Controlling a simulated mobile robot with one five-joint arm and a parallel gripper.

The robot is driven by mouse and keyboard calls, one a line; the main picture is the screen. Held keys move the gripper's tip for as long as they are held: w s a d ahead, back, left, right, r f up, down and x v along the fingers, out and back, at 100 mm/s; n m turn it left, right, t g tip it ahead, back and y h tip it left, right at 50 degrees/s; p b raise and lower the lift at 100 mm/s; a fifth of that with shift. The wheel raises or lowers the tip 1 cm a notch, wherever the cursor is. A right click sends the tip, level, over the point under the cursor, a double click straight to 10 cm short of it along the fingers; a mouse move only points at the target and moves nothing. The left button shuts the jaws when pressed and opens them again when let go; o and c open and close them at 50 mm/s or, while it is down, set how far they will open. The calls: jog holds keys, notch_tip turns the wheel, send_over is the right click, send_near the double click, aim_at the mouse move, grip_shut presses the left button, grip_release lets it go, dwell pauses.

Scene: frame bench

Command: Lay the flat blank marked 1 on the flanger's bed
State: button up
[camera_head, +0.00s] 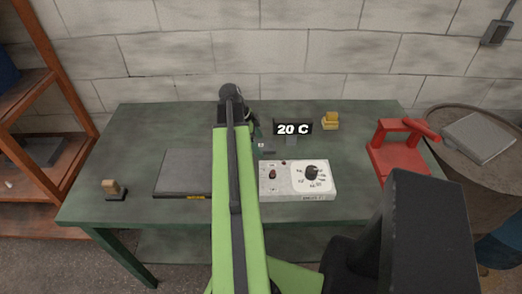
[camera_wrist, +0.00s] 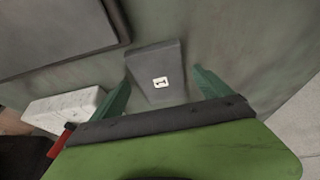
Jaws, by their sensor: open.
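The flat blank marked 1 (camera_wrist: 165,62) is a grey, roughly rectangular plate with a small white tag, seen in the wrist view. It lies on the green bench. My gripper (camera_wrist: 163,76) is open, with one green finger on each side of the blank; I cannot tell whether they touch it. In the head view my arm hides most of the blank and the gripper. A dark flat slab (camera_head: 182,173) lies at the left of the bench, and a red device with a handle (camera_head: 398,155) stands at the right. No label shows which is the flanger.
A white control box with a dial (camera_head: 297,194) is in front, with a "20 C" display (camera_head: 292,129) behind it. A yellow block (camera_head: 330,121) stands at the back and a small wooden-handled stamp (camera_head: 112,189) at the left front. A grey plate (camera_head: 478,138) lies on the barrel.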

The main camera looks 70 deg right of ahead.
jog(key=shift+c, duration=0.4)
jog(key=shift+r, duration=0.1)
jog(key=c, duration=1.7)
